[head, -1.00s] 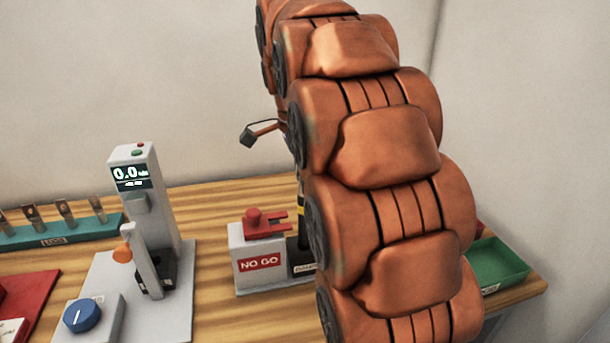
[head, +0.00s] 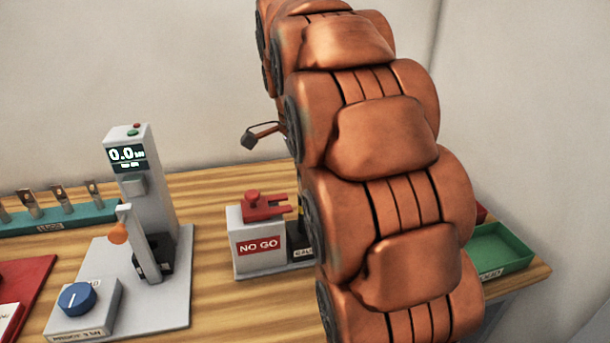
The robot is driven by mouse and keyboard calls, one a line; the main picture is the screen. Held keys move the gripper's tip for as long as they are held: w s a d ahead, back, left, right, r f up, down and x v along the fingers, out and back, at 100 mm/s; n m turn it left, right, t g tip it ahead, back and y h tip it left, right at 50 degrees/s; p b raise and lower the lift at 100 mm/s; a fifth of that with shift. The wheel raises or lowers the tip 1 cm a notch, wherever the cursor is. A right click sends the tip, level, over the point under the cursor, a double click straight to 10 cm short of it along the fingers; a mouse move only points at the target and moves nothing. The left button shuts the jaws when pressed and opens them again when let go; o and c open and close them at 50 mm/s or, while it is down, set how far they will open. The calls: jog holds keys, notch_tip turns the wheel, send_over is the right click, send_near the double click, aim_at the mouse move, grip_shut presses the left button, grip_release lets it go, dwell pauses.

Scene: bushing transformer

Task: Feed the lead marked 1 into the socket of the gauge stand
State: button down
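A grey stand with a lit display reading 0.0 (head: 126,156) stands at the left, with an orange-tipped lever and a blue knob. A light-grey block labelled NO GO (head: 240,232) carries a red forked piece (head: 264,205), with a dark post partly hidden behind my arm. I cannot tell which of these is the gauge stand, and no socket is clear. Several metal-ended pieces stand in a green rack (head: 70,220) at the far left. No mark 1 is readable on any of them. My arm crosses the view.
A green tray (head: 495,250) sits at the table's right end. A red tray or mat (head: 30,284) lies at the left front. The wooden table (head: 210,262) is bare between the display stand and the NO GO block. A wall stands behind.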

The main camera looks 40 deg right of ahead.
jog(key=shift+f, duration=0.2)
jog(key=c, duration=0.9)
grip_release()
jog(key=shift+r, duration=0.15)
jog(key=shift+w+a+r, duration=0.1)
jog(key=shift+a+r, duration=0.1)
jog(key=shift+r, duration=1.6)
jog(key=shift+w+a+r, duration=0.1)
jog(key=shift+a+r, duration=0.1)
jog(key=shift+r, duration=1.6)
